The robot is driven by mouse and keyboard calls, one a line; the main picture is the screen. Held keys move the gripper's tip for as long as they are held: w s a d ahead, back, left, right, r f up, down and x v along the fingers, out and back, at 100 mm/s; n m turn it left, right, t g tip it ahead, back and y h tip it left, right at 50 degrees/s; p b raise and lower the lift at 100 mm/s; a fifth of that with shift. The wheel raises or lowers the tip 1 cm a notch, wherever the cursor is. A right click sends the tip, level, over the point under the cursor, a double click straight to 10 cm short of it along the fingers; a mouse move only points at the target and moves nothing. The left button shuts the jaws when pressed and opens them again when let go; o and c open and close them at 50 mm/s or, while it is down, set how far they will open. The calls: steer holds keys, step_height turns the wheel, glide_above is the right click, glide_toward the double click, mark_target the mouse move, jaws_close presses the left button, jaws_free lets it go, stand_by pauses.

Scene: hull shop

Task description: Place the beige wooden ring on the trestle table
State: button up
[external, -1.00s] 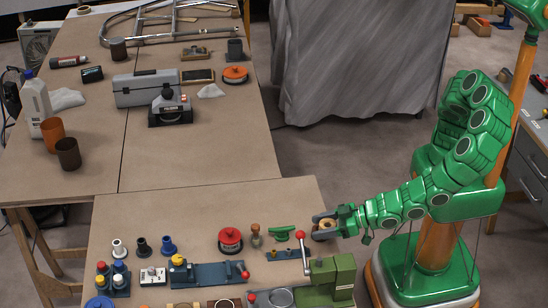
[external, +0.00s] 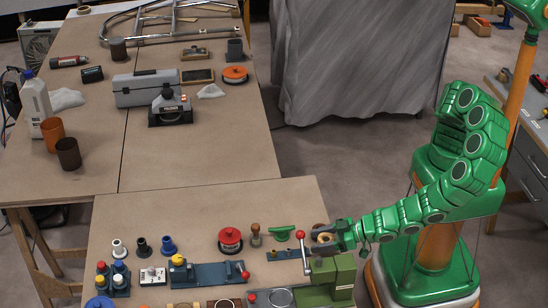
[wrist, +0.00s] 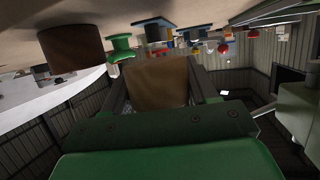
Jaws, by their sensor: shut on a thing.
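My gripper (external: 324,240) is at the right end of the near wooden table (external: 210,200), low over its edge. It is shut on a tan block-like piece (wrist: 158,85), which I take for the beige wooden ring. Only its side shows in the wrist view, between the two fingers. I cannot tell whether it touches the tabletop. A brown round piece (wrist: 72,48) stands beside the gripper in the wrist view, apart from the held piece. The trestle legs (external: 42,255) show under the far table (external: 200,160) at left.
Close to the gripper are a green cleat (external: 282,233), a green machine (external: 330,275) and a red-knobbed lever (external: 302,245). A red spool (external: 230,239) and several small tools crowd the near table's front. Its back strip is clear.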

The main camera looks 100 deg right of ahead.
mark_target(320, 255)
steer(key=shift+f, duration=1.85)
steer(key=shift+f, duration=0.1)
steer(key=o, duration=1)
steer(key=shift+o, duration=0.2)
steer(key=shift+s, duration=0.1)
steer(key=v, duration=0.7)
steer(key=shift+s, duration=0.25)
